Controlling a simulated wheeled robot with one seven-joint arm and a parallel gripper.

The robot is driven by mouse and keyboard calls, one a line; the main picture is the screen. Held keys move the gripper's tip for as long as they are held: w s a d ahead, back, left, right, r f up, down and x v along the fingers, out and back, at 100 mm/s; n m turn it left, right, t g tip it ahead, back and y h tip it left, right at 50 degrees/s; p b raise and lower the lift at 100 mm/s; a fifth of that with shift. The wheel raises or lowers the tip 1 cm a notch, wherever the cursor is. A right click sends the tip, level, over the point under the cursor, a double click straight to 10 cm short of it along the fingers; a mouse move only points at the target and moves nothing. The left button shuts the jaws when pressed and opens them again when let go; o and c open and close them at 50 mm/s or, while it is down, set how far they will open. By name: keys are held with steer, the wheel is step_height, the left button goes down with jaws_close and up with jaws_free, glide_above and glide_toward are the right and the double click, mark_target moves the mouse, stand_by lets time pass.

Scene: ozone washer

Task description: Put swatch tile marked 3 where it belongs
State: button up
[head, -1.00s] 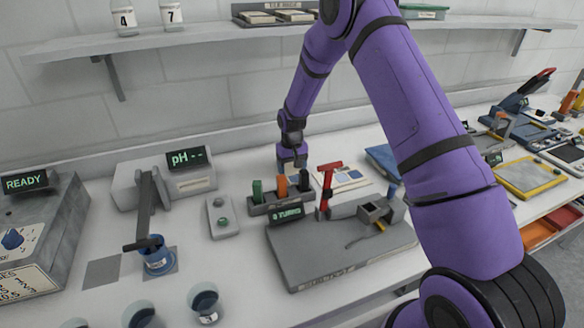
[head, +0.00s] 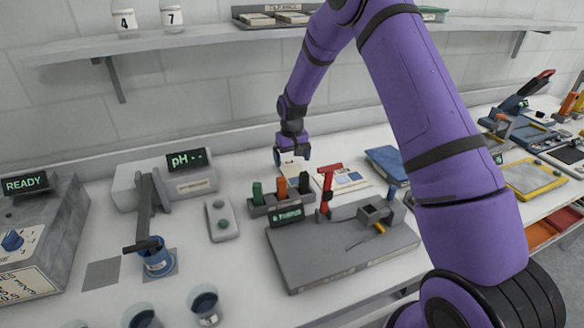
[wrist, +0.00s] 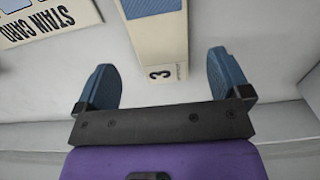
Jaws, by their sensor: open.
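The swatch tile marked 3 (wrist: 160,45) is a cream strip with a blue-grey patch at its far part, cut off by the top edge of the wrist view. Its numbered end lies between the tips of my gripper (wrist: 172,75), with clear gaps on both sides. The gripper's blue fingers are open and hold nothing. The stain card (wrist: 35,22) lies left of the tile in the wrist view. In the head view my gripper (head: 292,158) is over the back of the bench, left of the stain card (head: 348,181). I cannot make out the tile there.
A holder with green, orange and dark pieces (head: 281,201) stands in front of my gripper. A grey base plate (head: 320,262) with a red-handled tool is nearer. The pH meter (head: 165,184) is to the left; a blue tray (head: 385,163) is to the right.

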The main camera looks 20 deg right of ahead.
steer(key=s+r+t, duration=0.1)
steer(key=s+r, duration=0.2)
steer(key=r, duration=0.7)
steer(key=s+r, duration=0.4)
steer(key=r, duration=0.6)
steer(key=s+r+t, duration=0.2)
steer(key=s+r, duration=0.9)
steer(key=s, duration=0.1)
steer(key=s+d+r+t, duration=0.1)
steer(key=s+r+t, duration=0.1)
steer(key=s, duration=2.1)
steer(key=shift+v, duration=0.75)
steer(key=shift+o, duration=0.5)
steer(key=shift+s+d+f, duration=0.1)
steer(key=shift+s+f, duration=0.05)
steer(key=shift+s, duration=0.2)
steer(key=g, duration=0.5)
glide_above(292, 171)
step_height(292, 171, down, 28)
step_height(292, 171, down, 11)
steer(key=shift+s, duration=0.1)
